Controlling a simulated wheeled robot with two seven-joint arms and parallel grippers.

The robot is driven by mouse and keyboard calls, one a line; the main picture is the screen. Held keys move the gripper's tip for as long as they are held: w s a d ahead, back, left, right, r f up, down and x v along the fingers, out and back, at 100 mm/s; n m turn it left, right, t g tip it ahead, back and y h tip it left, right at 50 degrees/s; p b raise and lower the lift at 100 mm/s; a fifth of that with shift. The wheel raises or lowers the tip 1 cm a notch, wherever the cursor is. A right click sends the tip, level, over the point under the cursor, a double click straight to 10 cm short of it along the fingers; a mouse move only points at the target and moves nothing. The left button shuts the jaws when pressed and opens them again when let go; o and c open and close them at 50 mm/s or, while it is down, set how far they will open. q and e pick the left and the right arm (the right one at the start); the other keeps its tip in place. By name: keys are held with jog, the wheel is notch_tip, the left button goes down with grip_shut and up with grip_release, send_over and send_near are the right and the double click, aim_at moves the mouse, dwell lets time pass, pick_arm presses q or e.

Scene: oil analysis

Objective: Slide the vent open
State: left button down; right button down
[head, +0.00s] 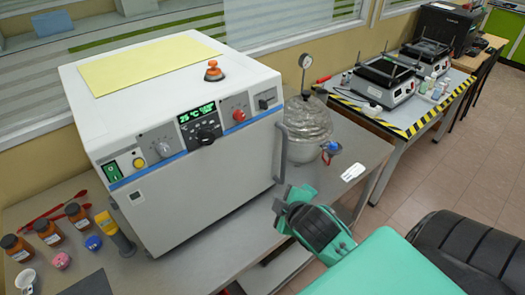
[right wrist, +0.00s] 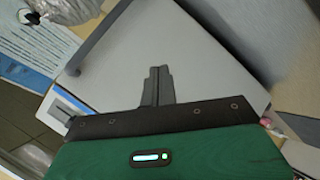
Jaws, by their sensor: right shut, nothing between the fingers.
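The white oven-like cabinet (head: 200,195) stands on the bench. Its front panel carries a green display (head: 197,112), knobs and a small dark slider-like control (head: 265,103) at the right end. I cannot tell for sure which part is the vent. An orange-topped knob (head: 213,72) sits on top. My right gripper (head: 278,207) is low beside the cabinet's right front edge; its fingers barely show in the head view. In the right wrist view the fingers (right wrist: 157,85) are shut together and empty, before a pale cabinet surface (right wrist: 205,50). My left gripper is out of view.
A yellow sheet (head: 148,67) lies on the cabinet. A handle (head: 281,150) runs down its right front edge. A glass desiccator (head: 305,130) with a gauge stands to the right. Brown bottles (head: 47,232) and a yellow-grey handheld device (head: 115,232) stand at left.

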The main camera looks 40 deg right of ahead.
jog(key=w+d+r+n+t, duration=0.2)
jog(key=w+r+n+t, duration=0.15)
jog(key=r, duration=0.55)
jog(key=w+d+r+n+t, duration=0.1)
jog(key=w+r+n+t, duration=0.25)
jog(key=r, duration=0.55)
jog(key=p, duration=0.4)
send_near(270, 98)
jog(key=shift+h, duration=0.4)
jog(key=w+a, duration=0.2)
jog(key=a, duration=0.1)
jog(key=w+a, duration=0.2)
jog(key=shift+r, duration=0.25)
jog(key=shift+w+d+f, duration=0.15)
jog(key=shift+w, duration=0.35)
jog(key=d+p, duration=0.1)
jog(key=d, duration=0.4)
jog(key=shift+w+d, duration=0.15)
jog(key=shift+w, duration=0.05)
